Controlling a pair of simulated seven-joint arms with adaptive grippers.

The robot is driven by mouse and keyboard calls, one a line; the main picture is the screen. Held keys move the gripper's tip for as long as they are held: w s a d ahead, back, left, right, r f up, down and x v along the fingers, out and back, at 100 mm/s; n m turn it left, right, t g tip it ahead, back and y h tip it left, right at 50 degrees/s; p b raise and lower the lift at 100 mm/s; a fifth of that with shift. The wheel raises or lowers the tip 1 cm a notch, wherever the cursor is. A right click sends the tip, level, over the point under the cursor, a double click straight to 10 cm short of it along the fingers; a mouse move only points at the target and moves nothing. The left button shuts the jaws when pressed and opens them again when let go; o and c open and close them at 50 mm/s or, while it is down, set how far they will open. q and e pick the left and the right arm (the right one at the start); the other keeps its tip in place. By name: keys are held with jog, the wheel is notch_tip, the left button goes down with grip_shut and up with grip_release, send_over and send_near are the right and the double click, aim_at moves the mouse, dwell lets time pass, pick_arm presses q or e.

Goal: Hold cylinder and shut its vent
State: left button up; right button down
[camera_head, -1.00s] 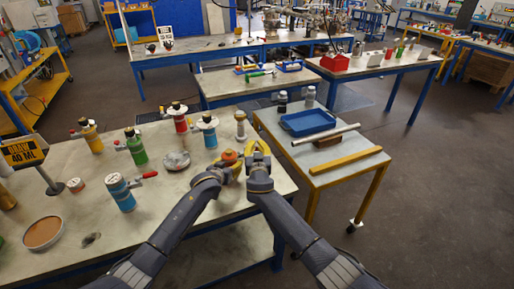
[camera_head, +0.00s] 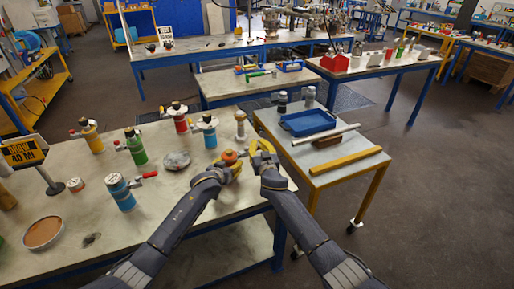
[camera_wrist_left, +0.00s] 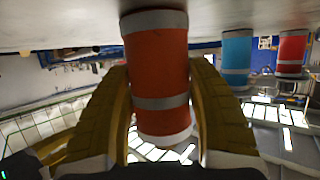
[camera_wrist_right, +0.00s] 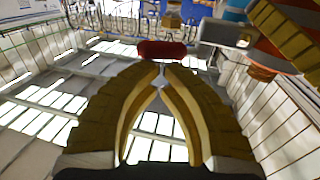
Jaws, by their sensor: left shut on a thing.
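An orange cylinder (camera_head: 229,156) with grey bands is near the right end of the long table. My left gripper (camera_head: 232,170) is shut around it; the left wrist view shows the yellow fingers on both sides of the orange cylinder (camera_wrist_left: 160,75). In the right wrist view, its grey vent block (camera_wrist_right: 225,34) carries a red handle (camera_wrist_right: 162,50). My right gripper (camera_head: 263,150) is to the right of the cylinder. Its fingertips (camera_wrist_right: 163,68) come together just short of the red handle, with nothing seen between them. Whether they touch the handle is unclear.
Blue (camera_head: 207,131), red (camera_head: 178,121), green (camera_head: 136,148) and yellow (camera_head: 91,138) vessels stand on the table, and another blue vessel (camera_head: 120,192) is nearer. A sign (camera_head: 23,152) stands at left. A side table holds a blue tray (camera_head: 308,122) and bars.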

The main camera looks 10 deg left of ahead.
jog(key=shift+w+d+n+g+y, duration=0.1)
jog(key=shift+w+n+g+y, duration=0.4)
jog(key=shift+y, duration=0.3)
jog(key=shift+w, duration=0.15)
jog(key=shift+r, duration=0.1)
dwell(0.4)
